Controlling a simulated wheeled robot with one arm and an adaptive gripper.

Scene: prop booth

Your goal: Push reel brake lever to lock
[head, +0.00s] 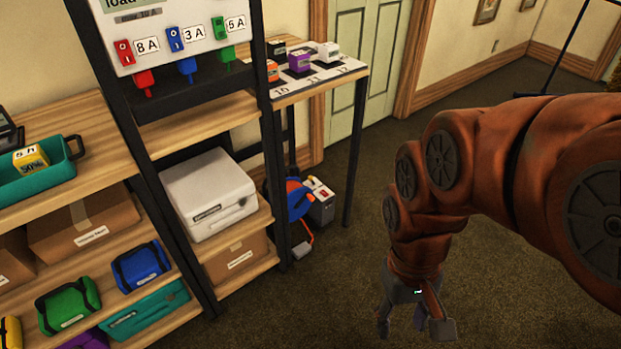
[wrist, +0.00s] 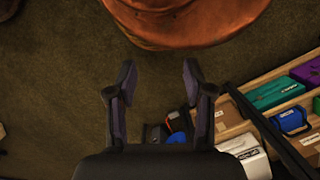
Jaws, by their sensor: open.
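The cable reel (head: 297,200), with a blue disc and orange parts, stands on the floor under the small table, beside the dark shelf post. It also shows small in the wrist view (wrist: 155,134), close to the fingers. An orange strip runs down from it to a light grey piece (head: 303,248) near the floor. I cannot make out which part is the brake lever or how it is set. My gripper (head: 415,326) is open and empty, pointing down over the carpet, to the right of the reel and apart from it. Its two spread fingers show in the wrist view (wrist: 155,85).
A grey box (head: 320,204) with a red switch stands right beside the reel. The small table (head: 345,72) with several coloured blocks stands above it. Shelves (head: 235,275) with cases and boxes fill the left. The carpet (head: 335,300) between shelves and gripper is clear.

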